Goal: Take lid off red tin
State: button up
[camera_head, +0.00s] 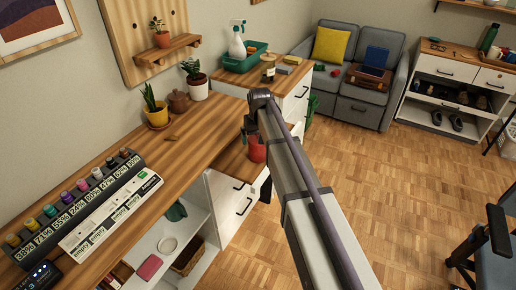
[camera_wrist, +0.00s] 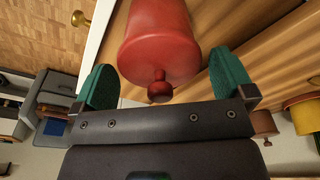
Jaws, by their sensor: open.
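The red tin (camera_head: 257,151) stands on the wooden desk top just below the end of my arm, partly hidden by it. In the wrist view the red tin (camera_wrist: 162,25) fills the upper middle. Its red lid (camera_wrist: 150,69) is on it, with a small round dark-red knob (camera_wrist: 160,91) pointing toward my gripper. My gripper (camera_wrist: 163,70) is open, with one green finger on each side of the lid and knob. Gaps show between the fingers and the tin, so it holds nothing. In the head view my gripper (camera_head: 250,127) is small and dark.
A green tray (camera_head: 245,58) and a jar (camera_head: 269,72) sit behind.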

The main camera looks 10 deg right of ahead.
jog(key=c, duration=0.8)
jog(key=shift+o, duration=0.2)
jog(key=shift+r+p, duration=0.1)
jog(key=shift+p, duration=0.2)
